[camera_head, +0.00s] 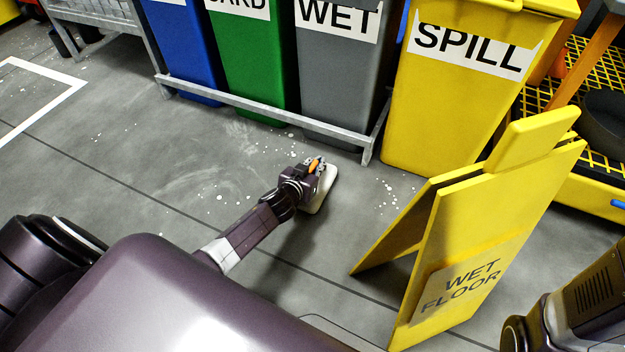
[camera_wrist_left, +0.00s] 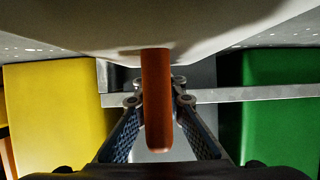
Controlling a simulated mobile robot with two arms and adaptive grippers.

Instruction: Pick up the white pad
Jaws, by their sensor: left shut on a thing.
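The white pad (camera_head: 323,192) is on or just above the grey floor in front of the bins, partly hidden by my left gripper (camera_head: 314,168). I cannot tell whether it touches the floor. In the left wrist view the pad (camera_wrist_left: 160,25) fills the top, and its orange-brown handle (camera_wrist_left: 157,100) stands between the two fingers of my left gripper. The left gripper is shut on this handle. My right arm shows at the lower right of the head view, but its gripper is out of view.
Blue (camera_head: 188,55), green (camera_head: 252,70), grey (camera_head: 338,85) and yellow SPILL (camera_head: 450,110) bins stand behind the pad, with a low metal rail (camera_head: 265,110) in front of several of them. A yellow wet floor sign (camera_head: 490,220) stands at right. White spots mark the floor; the left floor is clear.

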